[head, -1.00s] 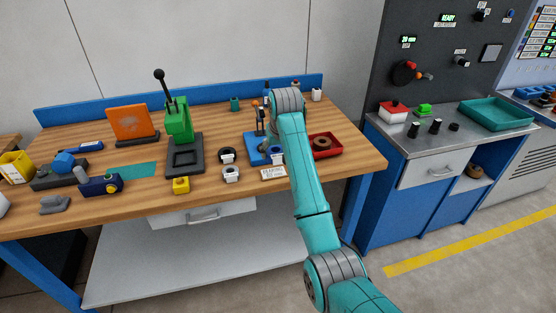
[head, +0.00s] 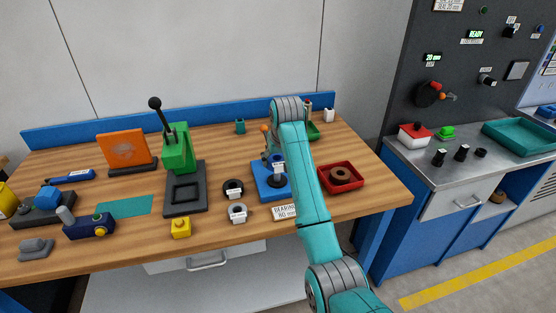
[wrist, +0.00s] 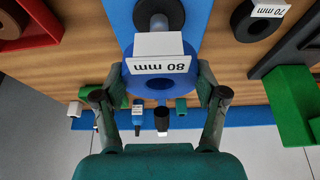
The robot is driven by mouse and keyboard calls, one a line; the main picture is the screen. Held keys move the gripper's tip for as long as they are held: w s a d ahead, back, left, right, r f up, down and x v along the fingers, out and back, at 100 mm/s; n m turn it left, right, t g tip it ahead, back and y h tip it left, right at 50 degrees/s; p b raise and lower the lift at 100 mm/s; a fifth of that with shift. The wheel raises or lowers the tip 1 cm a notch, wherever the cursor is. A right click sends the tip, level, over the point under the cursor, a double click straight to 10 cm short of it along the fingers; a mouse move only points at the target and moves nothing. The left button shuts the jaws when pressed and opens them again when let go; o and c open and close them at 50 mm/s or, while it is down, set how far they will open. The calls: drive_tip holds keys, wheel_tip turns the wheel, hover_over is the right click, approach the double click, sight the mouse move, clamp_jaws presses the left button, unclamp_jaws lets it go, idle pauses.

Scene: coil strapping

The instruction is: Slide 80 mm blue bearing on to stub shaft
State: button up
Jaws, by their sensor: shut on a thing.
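The blue 80 mm bearing (wrist: 172,87) is a ring with a white label block on its side, seen upside down in the wrist view. My gripper (wrist: 160,82) is shut on it, one finger on each side. The grey stub shaft (wrist: 151,20) stands on a blue base (wrist: 190,14) just beyond the label block, partly hidden by it. I cannot tell whether bearing and shaft touch. In the head view the bearing's label (head: 279,168) shows above the blue base (head: 262,188); my arm hides most of the gripper.
A black 70 mm bearing (wrist: 243,24) lies beside the base; a grey-white ring (head: 237,217) is in front of it. A red tray (head: 357,185) with a brown ring is to the right. A green press (head: 178,155) stands left. The front right bench corner is bare.

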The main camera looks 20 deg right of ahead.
idle(0.4)
drive_tip(key=shift+f, duration=0.8)
drive_tip(key=shift+f, duration=0.15)
idle(0.6)
drive_tip(key=shift+f, duration=2.15)
drive_tip(key=o, duration=1.9)
